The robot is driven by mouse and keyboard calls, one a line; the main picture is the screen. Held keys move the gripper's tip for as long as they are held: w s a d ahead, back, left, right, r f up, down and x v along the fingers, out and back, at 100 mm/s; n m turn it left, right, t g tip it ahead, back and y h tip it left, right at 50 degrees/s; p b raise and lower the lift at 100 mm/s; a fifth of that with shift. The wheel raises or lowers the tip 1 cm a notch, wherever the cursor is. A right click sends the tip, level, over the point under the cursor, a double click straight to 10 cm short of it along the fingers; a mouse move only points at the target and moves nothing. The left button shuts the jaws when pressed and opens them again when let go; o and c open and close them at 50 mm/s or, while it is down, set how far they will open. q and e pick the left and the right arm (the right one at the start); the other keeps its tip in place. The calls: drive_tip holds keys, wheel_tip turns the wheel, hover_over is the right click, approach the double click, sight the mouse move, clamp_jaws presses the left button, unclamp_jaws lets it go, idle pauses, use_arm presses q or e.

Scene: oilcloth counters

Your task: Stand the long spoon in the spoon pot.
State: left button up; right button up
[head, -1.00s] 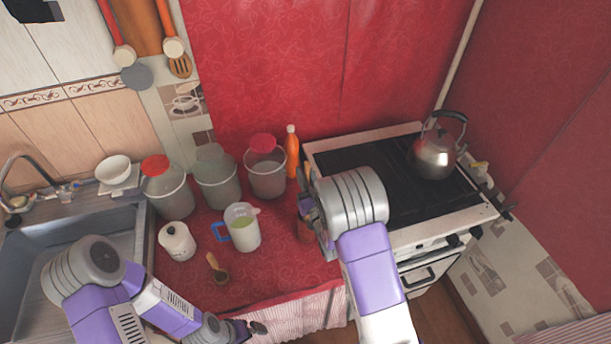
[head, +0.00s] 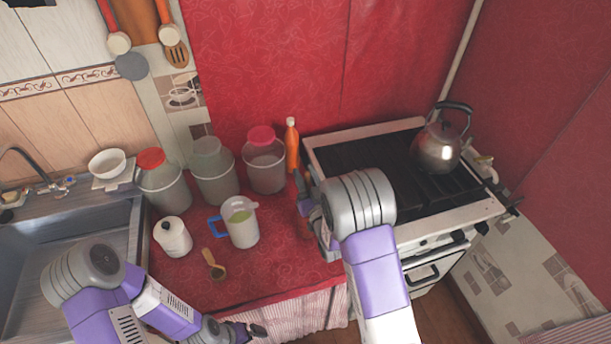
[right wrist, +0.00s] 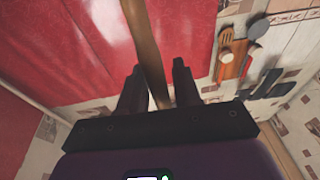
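My right gripper (right wrist: 158,88) has a long wooden handle (right wrist: 146,45) between its two fingers. It looks like the long spoon; its ends are out of that view. In the head view my right gripper (head: 312,215) is over the counter's right end by the stove, mostly covered by its own wrist. A dark reddish pot (head: 304,229), perhaps the spoon pot, shows partly beside it; its opening is hidden. My left gripper (head: 250,331) is low at the counter's front edge, too small to read.
A short wooden spoon (head: 214,268) lies on the red counter. A jug (head: 241,229), a white lidded jar (head: 173,237), several large canisters (head: 265,172) and an orange bottle (head: 292,148) stand there. The stove (head: 385,165) holds a kettle (head: 438,150); the sink (head: 60,255) is left.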

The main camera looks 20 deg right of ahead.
drive_tip(key=shift+o, duration=1.2)
drive_tip(key=shift+s, duration=0.1)
drive_tip(key=b+v, duration=0.1)
drive_tip(key=v, duration=0.6)
drive_tip(key=shift+s+f, duration=0.1)
drive_tip(key=shift+s, duration=0.1)
